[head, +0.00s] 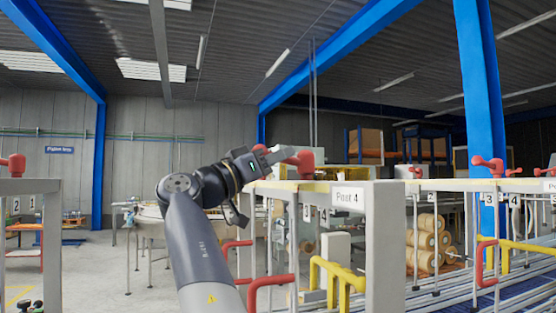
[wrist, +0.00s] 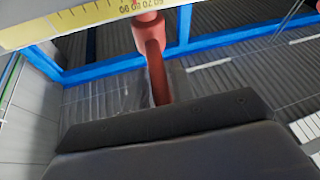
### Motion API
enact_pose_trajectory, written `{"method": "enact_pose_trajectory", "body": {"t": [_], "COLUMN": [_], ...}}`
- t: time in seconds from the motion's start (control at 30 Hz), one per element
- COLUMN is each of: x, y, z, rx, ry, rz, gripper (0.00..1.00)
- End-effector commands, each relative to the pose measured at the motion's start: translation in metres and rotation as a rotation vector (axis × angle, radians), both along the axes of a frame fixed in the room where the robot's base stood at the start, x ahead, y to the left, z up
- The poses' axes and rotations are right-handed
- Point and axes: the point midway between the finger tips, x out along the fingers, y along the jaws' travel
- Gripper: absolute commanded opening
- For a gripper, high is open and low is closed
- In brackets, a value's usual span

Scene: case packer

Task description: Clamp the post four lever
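The post four lever (head: 303,161) is a red handle with a round knob on top of the rail beside the "Post 4" plate (head: 348,196). My gripper (head: 284,154) is at the lever's left end, with its fingers overlapping the red handle in the head view. In the wrist view the red lever (wrist: 153,48) runs down from the rail and its lower end passes behind the dark edge of my gripper (wrist: 160,106). The gap between the fingers is hidden, so I cannot tell whether they grip the lever.
A yellow scale (wrist: 78,17) lies along the rail by the lever. Other red levers (head: 488,165) stand on the rail to the right. Red handles (head: 268,287) and yellow pipes (head: 335,275) are below. Open floor (head: 110,275) lies to the left.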

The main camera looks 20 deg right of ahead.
Motion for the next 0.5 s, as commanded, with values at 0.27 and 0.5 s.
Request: {"method": "enact_pose_trajectory", "body": {"t": [0.27,0.5], "x": [-0.001,-0.001], "y": [0.000,0.008], "z": [0.001,-0.006], "rx": [-0.001,0.001], "ry": [-0.001,0.003], "rz": [0.000,0.002], "gripper": [0.37,0.37]}}
